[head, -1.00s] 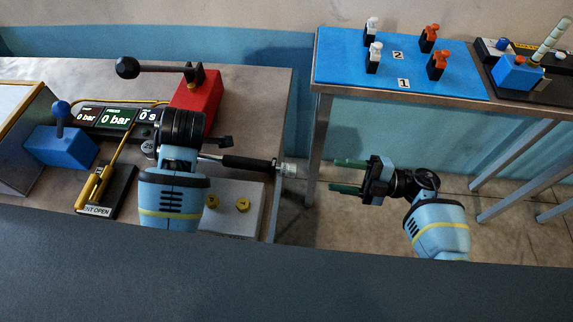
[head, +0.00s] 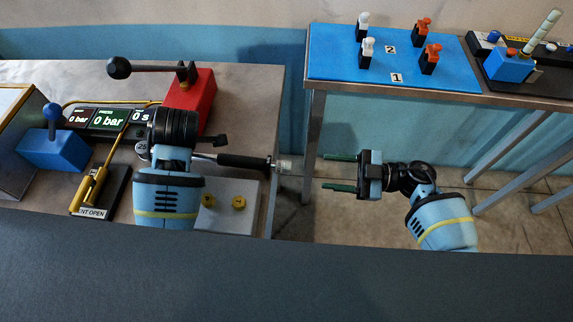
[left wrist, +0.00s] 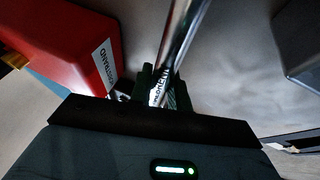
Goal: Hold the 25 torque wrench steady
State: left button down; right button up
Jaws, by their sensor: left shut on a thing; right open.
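The torque wrench (head: 243,161) has a silver shaft, a black handle and a pale clear end that sticks out past the right edge of the left bench. A round "25" tag (head: 142,150) shows beside my left wrist. My left gripper (left wrist: 163,88) is shut on the silver shaft (left wrist: 182,35) in the left wrist view; lettering shows on the shaft between the fingers. In the head view my left wrist hides those fingers and the wrench's head. My right gripper (head: 325,172) is open and empty, its green fingers pointing left, a short gap to the right of the handle end.
A red block with a black lever (head: 192,100) stands behind my left gripper. A blue lever box (head: 54,150), pressure displays (head: 108,120) and a yellow device (head: 90,188) are to its left. A blue mat (head: 330,65) with several clamps lies on the back right table. Open floor separates the benches.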

aim_at(287, 167)
jog(key=a, duration=1.1)
jog(key=shift+w+a, duration=0.2)
jog(key=c, duration=1)
